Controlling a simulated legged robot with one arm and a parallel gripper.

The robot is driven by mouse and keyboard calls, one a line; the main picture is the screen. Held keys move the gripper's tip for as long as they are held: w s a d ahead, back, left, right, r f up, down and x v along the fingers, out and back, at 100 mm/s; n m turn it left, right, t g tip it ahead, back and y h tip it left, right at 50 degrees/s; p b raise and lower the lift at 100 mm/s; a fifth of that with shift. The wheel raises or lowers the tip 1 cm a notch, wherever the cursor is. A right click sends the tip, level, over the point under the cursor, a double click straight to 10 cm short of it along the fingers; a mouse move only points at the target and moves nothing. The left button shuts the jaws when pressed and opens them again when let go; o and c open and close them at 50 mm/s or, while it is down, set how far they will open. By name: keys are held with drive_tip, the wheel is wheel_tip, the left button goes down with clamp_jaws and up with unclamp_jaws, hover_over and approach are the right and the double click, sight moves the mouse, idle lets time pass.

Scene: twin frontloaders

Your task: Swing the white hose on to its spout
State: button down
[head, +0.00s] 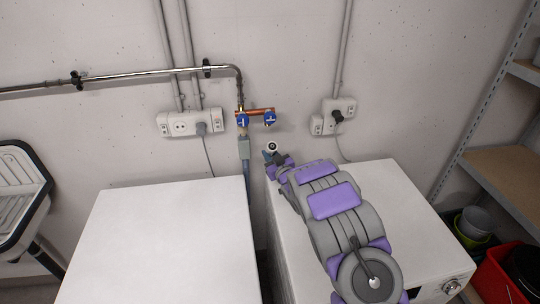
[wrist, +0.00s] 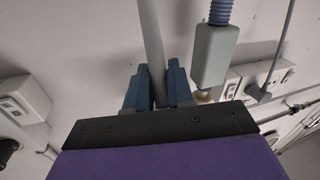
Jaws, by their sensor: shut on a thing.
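My gripper (wrist: 157,68) is shut on the white hose (wrist: 152,35), which runs between its two blue fingers in the wrist view. In the head view my gripper (head: 270,158) is behind the right machine's back edge, close to the wall. The hose's round white end (head: 272,147), with a dark centre, shows just above the fingers. It is below and apart from the right blue-handled tap (head: 270,118). That tap's spout is too small to make out clearly. The rest of the hose is hidden behind the machine and my arm.
The left blue-handled tap (head: 242,120) has a grey box (head: 244,148) on a blue hose below it; the box (wrist: 215,55) is close beside my fingers in the wrist view. Sockets (head: 193,124) flank the taps. White machine tops (head: 170,240) lie in front.

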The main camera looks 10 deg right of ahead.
drive_tip(key=shift+w+r+p, duration=0.15)
drive_tip(key=shift+r+p, duration=0.05)
drive_tip(key=shift+p, duration=0.25)
drive_tip(key=shift+w+r+g+p, duration=0.3)
drive_tip(key=shift+g+p, duration=0.1)
drive_tip(key=shift+p, duration=0.4)
drive_tip(key=p, duration=0.2)
drive_tip(key=w+g+p, duration=0.1)
drive_tip(key=p, duration=0.1)
drive_tip(key=shift+w+r+g+h, duration=0.15)
drive_tip(key=shift+r+g+h, duration=0.15)
drive_tip(key=shift+r+h, duration=0.1)
drive_tip(key=w+m+g+p, duration=0.1)
drive_tip(key=p, duration=0.5)
drive_tip(key=shift+w+g+p, duration=0.25)
drive_tip(key=shift+g+p, duration=0.15)
drive_tip(key=shift+w+r+p, duration=0.2)
drive_tip(key=shift+p, duration=0.55)
drive_tip(key=w+g+p, duration=0.1)
drive_tip(key=p, duration=0.5)
drive_tip(key=shift+w+f+p, duration=0.1)
drive_tip(key=shift+p, duration=0.2)
drive_tip(key=shift+f+g+p, duration=0.1)
drive_tip(key=shift+g+p, duration=0.2)
drive_tip(key=shift+p, duration=0.35)
